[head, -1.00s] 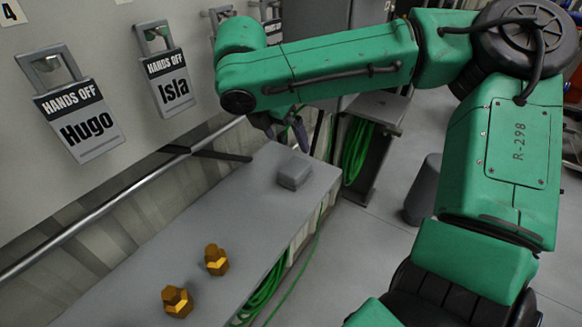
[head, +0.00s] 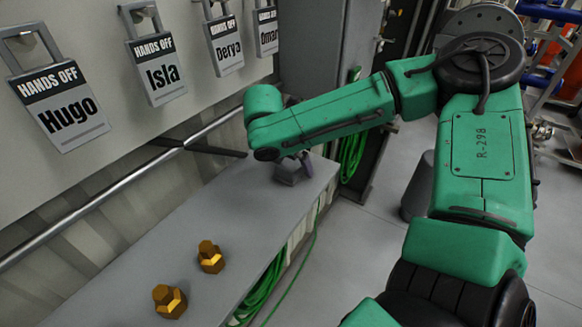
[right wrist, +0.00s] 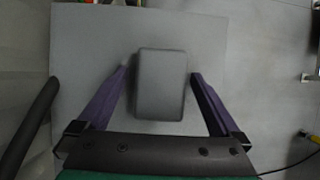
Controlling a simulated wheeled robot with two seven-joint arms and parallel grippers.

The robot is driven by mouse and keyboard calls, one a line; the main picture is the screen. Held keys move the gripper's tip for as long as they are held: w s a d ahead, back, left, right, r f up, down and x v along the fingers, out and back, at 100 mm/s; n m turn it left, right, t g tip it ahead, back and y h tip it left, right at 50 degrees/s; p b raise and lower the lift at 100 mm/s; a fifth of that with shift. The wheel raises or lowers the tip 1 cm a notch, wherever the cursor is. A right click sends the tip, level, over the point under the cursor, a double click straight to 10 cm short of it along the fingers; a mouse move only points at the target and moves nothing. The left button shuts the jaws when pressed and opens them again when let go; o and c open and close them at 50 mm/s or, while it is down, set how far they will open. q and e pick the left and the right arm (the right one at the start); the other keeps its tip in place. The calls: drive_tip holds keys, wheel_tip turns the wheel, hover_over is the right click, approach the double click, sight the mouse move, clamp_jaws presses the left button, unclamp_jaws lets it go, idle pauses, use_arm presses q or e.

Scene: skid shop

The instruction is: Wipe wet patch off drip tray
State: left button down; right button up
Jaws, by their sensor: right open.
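A grey block with rounded edges (right wrist: 161,88) rests on the far end of a long grey bench top (head: 205,225). It also shows in the head view (head: 287,175), partly covered by my right gripper (head: 303,165). In the right wrist view my right gripper (right wrist: 160,72) is open, with one purple finger on each side of the block. A gap shows between the block and each finger. I cannot make out a drip tray or a wet patch in these frames. My left gripper is not in view.
Two brass fittings (head: 170,300) (head: 211,257) stand on the near part of the bench. Labelled padlocks (head: 62,105) hang on the wall, above a metal rail (head: 95,215). Green hose (head: 262,290) hangs along the bench side. The bench middle is clear.

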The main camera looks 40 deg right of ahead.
sight(297, 162)
drive_tip(key=shift+c, duration=0.3)
drive_tip(key=shift+s, duration=0.1)
drive_tip(key=c, duration=1.1)
drive_tip(key=r+p, duration=0.1)
drive_tip(key=s+r+p, duration=0.1)
drive_tip(key=shift+d+r, duration=0.2)
drive_tip(key=shift+r, duration=0.2)
drive_tip(key=shift+c, duration=0.2)
drive_tip(key=shift+s+d+r, duration=0.2)
drive_tip(key=shift+s+r, duration=0.75)
drive_tip(key=shift+r, duration=0.25)
